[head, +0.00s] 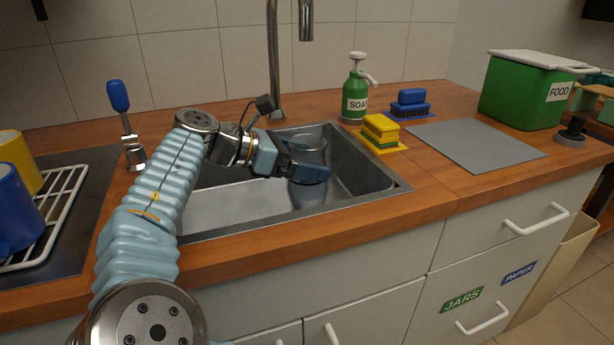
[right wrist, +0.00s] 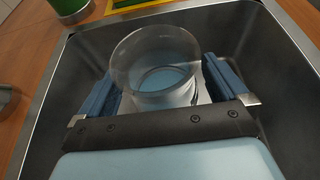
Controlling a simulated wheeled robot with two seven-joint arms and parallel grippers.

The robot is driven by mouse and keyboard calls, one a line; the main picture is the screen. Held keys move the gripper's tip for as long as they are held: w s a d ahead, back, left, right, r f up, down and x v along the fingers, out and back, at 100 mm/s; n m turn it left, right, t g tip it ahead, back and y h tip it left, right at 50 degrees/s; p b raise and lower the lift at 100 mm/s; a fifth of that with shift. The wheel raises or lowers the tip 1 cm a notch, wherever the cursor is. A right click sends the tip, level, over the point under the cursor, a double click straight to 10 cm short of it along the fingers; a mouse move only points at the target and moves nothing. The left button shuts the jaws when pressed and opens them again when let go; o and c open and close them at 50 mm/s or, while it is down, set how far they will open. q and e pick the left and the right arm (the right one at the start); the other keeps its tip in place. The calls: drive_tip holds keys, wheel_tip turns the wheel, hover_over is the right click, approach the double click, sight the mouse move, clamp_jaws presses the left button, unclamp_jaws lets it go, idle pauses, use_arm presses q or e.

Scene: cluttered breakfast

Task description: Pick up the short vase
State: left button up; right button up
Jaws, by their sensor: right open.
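The short vase is a clear, bluish glass cylinder (head: 306,194) standing in the sink, toward its right side in the head view. In the right wrist view the vase (right wrist: 156,68) shows its round open rim and lies between my two blue fingers. My right gripper (head: 304,169) reaches into the sink from the left. In the right wrist view the gripper (right wrist: 160,88) is open, with one finger on each side of the vase. A gap shows on the right; contact on the left is hard to tell. The vase's base is partly hidden by the gripper. My left gripper is not in view.
The steel sink (head: 225,205) has walls close around the gripper. A tall faucet (head: 273,60) stands behind it. A green soap bottle (head: 356,97), yellow sponges (head: 381,130) and a blue brush (head: 410,103) stand to the right. A grey mat (head: 478,143) lies bare.

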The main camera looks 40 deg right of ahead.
drive_tip(key=shift+s+d+f, duration=0.1)
drive_tip(key=shift+d, duration=0.15)
drive_tip(key=c, duration=1.6)
wheel_tip(320, 180, up, 10)
drive_tip(key=shift+r+p, duration=0.1)
drive_tip(key=shift+p, duration=0.8)
drive_tip(key=shift+c, duration=0.2)
